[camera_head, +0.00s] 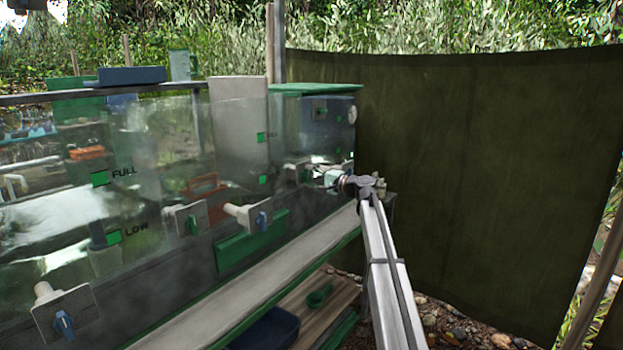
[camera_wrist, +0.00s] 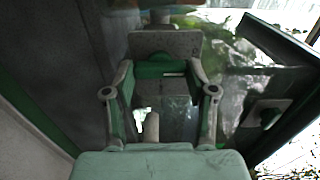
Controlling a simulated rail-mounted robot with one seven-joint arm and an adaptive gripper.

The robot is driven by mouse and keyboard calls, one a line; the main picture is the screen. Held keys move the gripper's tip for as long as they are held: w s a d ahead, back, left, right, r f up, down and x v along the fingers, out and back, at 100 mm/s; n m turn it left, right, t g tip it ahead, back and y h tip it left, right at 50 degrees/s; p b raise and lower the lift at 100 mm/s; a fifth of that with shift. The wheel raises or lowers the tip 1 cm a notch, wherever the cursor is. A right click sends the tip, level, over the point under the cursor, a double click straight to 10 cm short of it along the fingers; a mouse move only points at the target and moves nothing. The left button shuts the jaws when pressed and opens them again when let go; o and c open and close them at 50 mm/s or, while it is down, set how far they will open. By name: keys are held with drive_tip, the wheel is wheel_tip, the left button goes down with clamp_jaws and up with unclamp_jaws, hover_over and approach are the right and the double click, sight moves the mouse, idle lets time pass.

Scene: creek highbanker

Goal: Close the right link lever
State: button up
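My gripper (camera_head: 345,180) is at the far right end of the clear-walled tank, at the end of my outstretched arm. In the wrist view its two fingers (camera_wrist: 160,105) are spread apart, with nothing held between them. Beyond the fingertips stands a grey plate with a green part (camera_wrist: 163,68), roughly centred. To the right is a grey fitting with a dark-green lever (camera_wrist: 268,117), outside the fingers. I cannot tell which of these is the right link lever, or whether the gripper touches anything. The gripper hides part of that end in the head view.
The tank wall (camera_head: 150,150) carries a fitting with a green lever (camera_head: 191,225) and fittings with blue levers (camera_head: 263,220) (camera_head: 64,323). A pale ledge (camera_head: 250,290) runs below. A dark green tarp (camera_head: 460,170) stands right of my arm. A blue bin (camera_head: 266,330) is below.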

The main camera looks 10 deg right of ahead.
drive_tip(key=o, duration=0.4)
drive_tip(key=shift+a, duration=0.1)
drive_tip(key=v, duration=1.2)
drive_tip(key=shift+r, duration=0.1)
drive_tip(key=v, duration=1.2)
drive_tip(key=shift+p, duration=0.35)
